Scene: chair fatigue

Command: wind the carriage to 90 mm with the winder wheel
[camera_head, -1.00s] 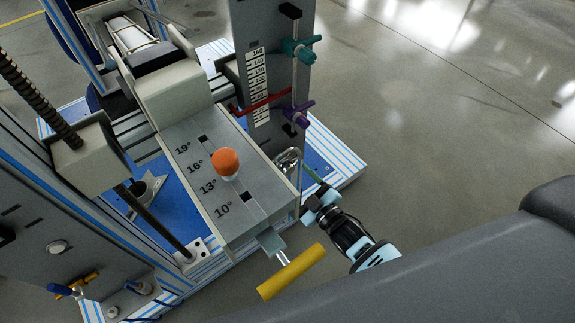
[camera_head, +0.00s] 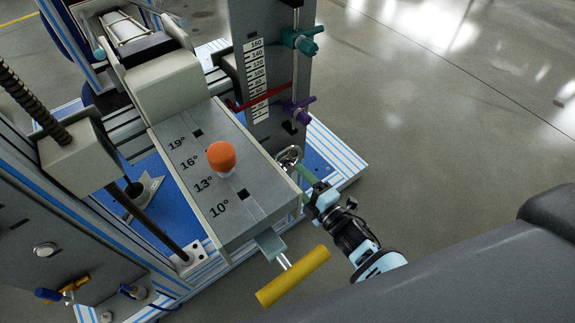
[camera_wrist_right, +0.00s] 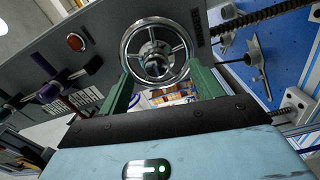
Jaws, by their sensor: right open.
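The winder wheel (camera_wrist_right: 155,50) is a spoked chrome handwheel on the grey upright, near the top middle of the right wrist view. In the head view only part of it (camera_head: 289,157) shows beside the box with the angle marks. My right gripper (camera_wrist_right: 160,88) is open, its two green fingers apart and pointing at the wheel's lower rim; I cannot tell whether they touch it. It also shows in the head view (camera_head: 304,176). The scale (camera_head: 256,80) on the upright has a red pointer (camera_head: 262,98) around its lower middle. My left gripper is not in view.
An orange knob (camera_head: 222,157) and a yellow handle (camera_head: 293,277) are on the angle box. Teal (camera_head: 301,40) and purple (camera_head: 298,111) clamp handles stick out from the upright. A dark grey padded shape (camera_head: 470,260) fills the lower right. The floor at right is clear.

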